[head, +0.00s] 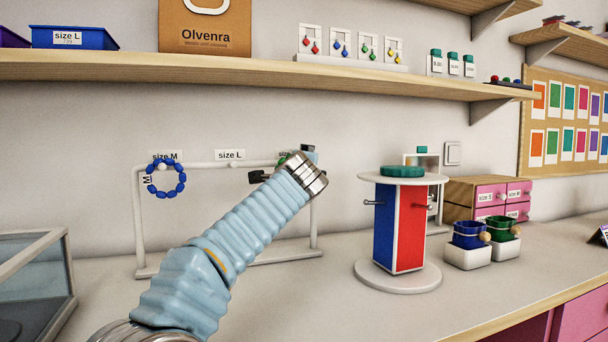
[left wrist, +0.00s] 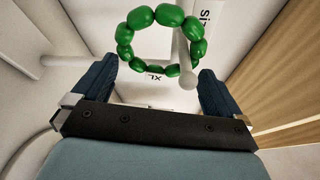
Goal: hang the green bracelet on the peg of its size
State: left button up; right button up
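The green bracelet (left wrist: 124,34) is a ring of green beads with a white tag reading XL. In the left wrist view a white peg (left wrist: 187,80) appears to run through the ring, its tip overlapping the beads at one side. My right gripper is not in view.
A blue bracelet (head: 182,178) hangs at the size M label. The size L label (head: 230,155) is mid-rack; the label at the right is partly hidden. A red and blue stand (head: 398,225), small pots (head: 468,257) and a glass case (head: 45,285) stand on the counter. A shelf (head: 260,70) runs above.

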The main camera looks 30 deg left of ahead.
pick_arm(q)
jog(key=f+b+v, duration=0.1)
jog(key=b+v, duration=0.4)
jog(key=v, duration=0.8)
jog(key=shift+s+d+r, duration=0.2)
jog(key=shift+s+r, duration=0.15)
jog(key=shift+r, duration=0.2)
